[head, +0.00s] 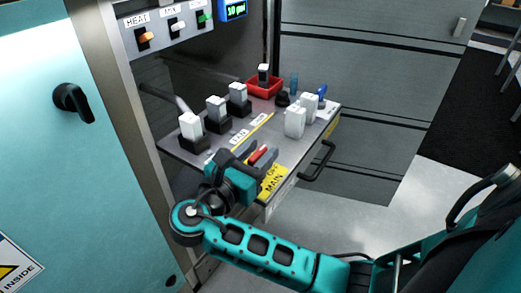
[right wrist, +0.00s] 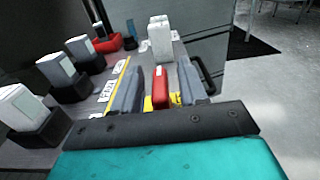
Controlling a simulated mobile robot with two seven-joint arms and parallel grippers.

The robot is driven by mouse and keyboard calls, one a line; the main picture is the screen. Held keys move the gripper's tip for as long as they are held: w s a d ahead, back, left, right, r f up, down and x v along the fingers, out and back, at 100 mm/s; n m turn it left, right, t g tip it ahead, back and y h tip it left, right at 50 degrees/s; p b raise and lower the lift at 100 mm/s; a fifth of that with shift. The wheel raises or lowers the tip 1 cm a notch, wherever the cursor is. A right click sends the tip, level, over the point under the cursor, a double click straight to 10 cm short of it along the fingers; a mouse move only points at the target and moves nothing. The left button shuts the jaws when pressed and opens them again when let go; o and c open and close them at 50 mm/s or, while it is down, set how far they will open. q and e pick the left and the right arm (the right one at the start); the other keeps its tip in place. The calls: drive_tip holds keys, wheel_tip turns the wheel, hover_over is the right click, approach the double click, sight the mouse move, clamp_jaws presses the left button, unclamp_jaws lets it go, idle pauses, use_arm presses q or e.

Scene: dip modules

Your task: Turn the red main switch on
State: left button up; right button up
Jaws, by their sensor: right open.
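The red main switch (head: 258,153) is a red lever on the yellow MAIN plate (head: 272,183) at the near edge of the grey panel. In the right wrist view the red lever (right wrist: 160,84) stands upright between my two grey fingers, with a gap on each side. My right gripper (head: 256,157) is open around the lever; it also shows in the right wrist view (right wrist: 158,88). The gripper hides the foot of the switch in the head view. My left gripper is out of view.
White modules in black sockets (head: 190,127) stand along the panel's left side. Loose white modules (head: 295,122) and a red tray (head: 264,88) are further back. A black handle (head: 318,162) sticks out at the front right. Small switches (head: 176,26) are on the wall above.

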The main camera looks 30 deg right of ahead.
drive_tip(key=shift+c, duration=0.2)
clamp_jaws()
idle(0.3)
